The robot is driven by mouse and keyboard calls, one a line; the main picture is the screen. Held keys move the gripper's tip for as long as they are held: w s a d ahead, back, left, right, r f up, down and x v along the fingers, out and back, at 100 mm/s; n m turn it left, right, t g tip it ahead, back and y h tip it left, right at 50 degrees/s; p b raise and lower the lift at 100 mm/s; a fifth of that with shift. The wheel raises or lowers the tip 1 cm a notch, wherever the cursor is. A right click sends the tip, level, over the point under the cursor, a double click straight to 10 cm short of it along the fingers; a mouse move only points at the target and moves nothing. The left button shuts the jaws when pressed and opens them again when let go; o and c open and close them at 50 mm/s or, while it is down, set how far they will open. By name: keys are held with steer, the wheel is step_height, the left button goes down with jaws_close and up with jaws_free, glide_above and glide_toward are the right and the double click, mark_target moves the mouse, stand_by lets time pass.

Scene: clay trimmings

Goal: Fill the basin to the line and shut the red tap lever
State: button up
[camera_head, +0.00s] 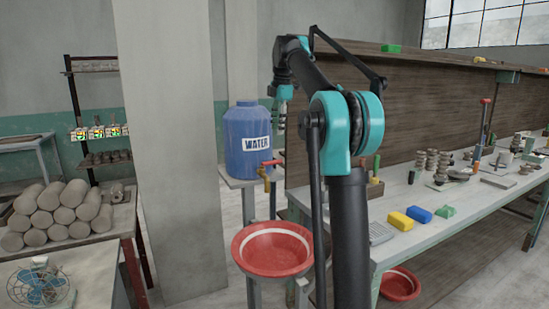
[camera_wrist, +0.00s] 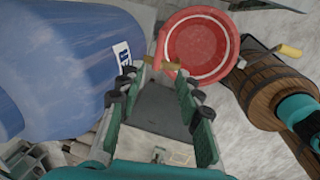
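A blue water barrel (camera_head: 247,140) labelled WATER stands on a pale stand, with a brass tap (camera_head: 266,176) at its lower right. The red tap lever (camera_head: 272,163) shows on top of the tap. Below it is a red basin (camera_head: 244,262) with a white line around its inside. I see no clear stream from the tap and cannot tell the basin's water level. My gripper (camera_head: 279,126) is above and slightly right of the tap. In the wrist view my gripper (camera_wrist: 156,80) has its fingers wide apart, empty; the tap (camera_wrist: 163,65) shows beyond the fingertips, with the basin (camera_wrist: 232,45) behind.
A workbench (camera_head: 478,205) on the right carries pots, tools, a yellow block (camera_head: 401,221) and a blue block (camera_head: 419,214). Another red basin (camera_head: 401,285) is under it. A pillar (camera_head: 170,150) and a table with stacked clay cylinders (camera_head: 52,213) are left.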

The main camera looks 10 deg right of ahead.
mark_target(275, 161)
steer(key=f, duration=0.4)
steer(key=w+f, duration=0.1)
steer(key=f, duration=0.3)
steer(key=w+f, duration=0.1)
steer(key=f, duration=0.4)
steer(key=shift+w+a+f, duration=0.1)
steer(key=shift+w+a, duration=0.15)
steer(key=shift+a, duration=0.15)
steer(key=shift+c, duration=0.3)
jaws_close()
